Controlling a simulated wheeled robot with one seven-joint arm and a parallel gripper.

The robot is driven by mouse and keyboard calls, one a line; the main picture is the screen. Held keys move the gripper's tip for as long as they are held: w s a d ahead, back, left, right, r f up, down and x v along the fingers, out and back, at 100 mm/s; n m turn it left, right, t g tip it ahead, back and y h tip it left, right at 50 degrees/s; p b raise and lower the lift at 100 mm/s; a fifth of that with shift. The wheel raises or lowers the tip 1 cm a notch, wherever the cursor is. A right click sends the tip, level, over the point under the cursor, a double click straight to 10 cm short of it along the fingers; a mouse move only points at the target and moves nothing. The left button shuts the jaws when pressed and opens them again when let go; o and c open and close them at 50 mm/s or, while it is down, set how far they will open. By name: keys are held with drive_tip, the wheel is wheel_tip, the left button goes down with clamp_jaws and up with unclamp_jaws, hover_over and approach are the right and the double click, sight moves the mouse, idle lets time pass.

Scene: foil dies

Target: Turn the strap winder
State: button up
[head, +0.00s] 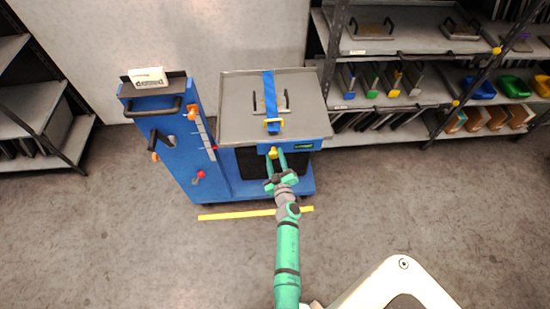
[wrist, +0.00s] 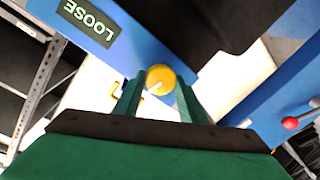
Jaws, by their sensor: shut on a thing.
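The strap winder shows as a round yellow knob (head: 273,153) on the front of the blue cart, below the grey plate. It also shows in the wrist view (wrist: 160,78), with a thin white mark on its face. My gripper (head: 275,160) reaches it from the front, and its two green fingers are shut on the knob, one on each side. A small display (wrist: 91,22) reads LOOSE in the wrist view.
The blue cart's upright panel (head: 172,130) stands left of the plate, with a black handle, an orange knob and red-tipped levers. Shelves (head: 400,95) with dies and coloured bins stand at the right, more shelves at the left. A yellow floor line (head: 236,214) lies before the cart.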

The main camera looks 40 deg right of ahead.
drive_tip(key=shift+a+n, duration=0.1)
drive_tip(key=shift+n, duration=1)
drive_tip(key=o, duration=1)
drive_tip(key=shift+o, duration=0.2)
drive_tip(key=shift+s, duration=0.1)
drive_tip(key=v, duration=1)
drive_tip(key=shift+s+a, duration=0.25)
drive_tip(key=shift+r, duration=0.15)
